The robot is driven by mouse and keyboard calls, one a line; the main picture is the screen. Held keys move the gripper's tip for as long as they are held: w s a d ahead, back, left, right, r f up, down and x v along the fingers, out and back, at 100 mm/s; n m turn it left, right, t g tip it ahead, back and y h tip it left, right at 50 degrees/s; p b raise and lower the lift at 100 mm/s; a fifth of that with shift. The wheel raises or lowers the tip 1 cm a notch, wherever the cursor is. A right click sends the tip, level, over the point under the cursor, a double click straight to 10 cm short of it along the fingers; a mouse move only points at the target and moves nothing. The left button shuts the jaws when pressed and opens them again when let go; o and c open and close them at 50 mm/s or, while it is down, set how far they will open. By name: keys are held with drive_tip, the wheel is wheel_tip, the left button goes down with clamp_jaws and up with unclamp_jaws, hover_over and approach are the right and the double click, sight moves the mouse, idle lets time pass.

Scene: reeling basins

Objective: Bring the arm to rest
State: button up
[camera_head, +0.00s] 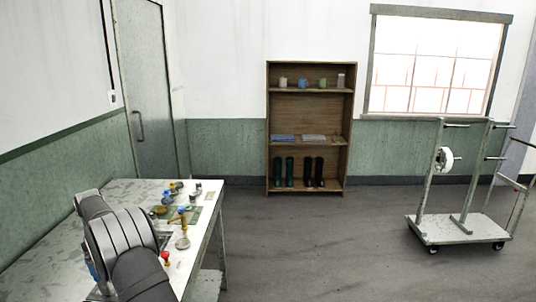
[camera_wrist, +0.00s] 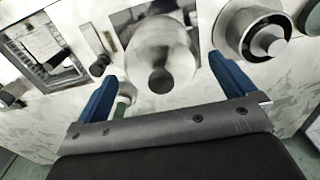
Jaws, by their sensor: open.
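My gripper (camera_wrist: 163,72) shows in the wrist view with its two blue fingers apart and nothing held between them. Beyond and between the fingers is a round metal object with a knob-like end (camera_wrist: 165,55) on the pale worktop (camera_wrist: 60,140). I cannot tell its exact distance from the fingers. A greenish item (camera_wrist: 124,100) is partly hidden beside the left finger.
The wrist view shows a framed panel (camera_wrist: 44,48) at left and a round metal ring-like piece (camera_wrist: 254,32) at right. The head view shows small items on the worktop, a wooden shelf (camera_head: 310,120), a wheeled cart (camera_head: 462,229) and clear floor between.

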wheel_tip(320, 180, down, 6)
drive_tip(key=shift+r, duration=0.2)
drive_tip(key=r, duration=0.5)
drive_tip(key=shift+w+d, duration=0.15)
drive_tip(key=shift+d, duration=0.2)
drive_tip(key=w+d+r, duration=0.2)
drive_tip(key=d+r, duration=0.5)
drive_tip(key=d, duration=0.4)
drive_tip(key=s+a, duration=0.4)
drive_tip(key=s, duration=0.1)
drive_tip(key=s+a+f, duration=0.1)
drive_tip(key=s+a, duration=0.3)
drive_tip(key=s, duration=0.1)
drive_tip(key=s+a, duration=0.4)
drive_tip(key=s, duration=0.2)
drive_tip(key=shift+s+a+f, duration=0.1)
drive_tip(key=shift+a+f, duration=0.15)
drive_tip(key=shift+a, duration=0.05)
wheel_tip(320, 180, down, 10)
drive_tip(key=shift+s+a+r, duration=0.1)
drive_tip(key=shift+s+r, duration=0.05)
drive_tip(key=shift+r, duration=1.15)
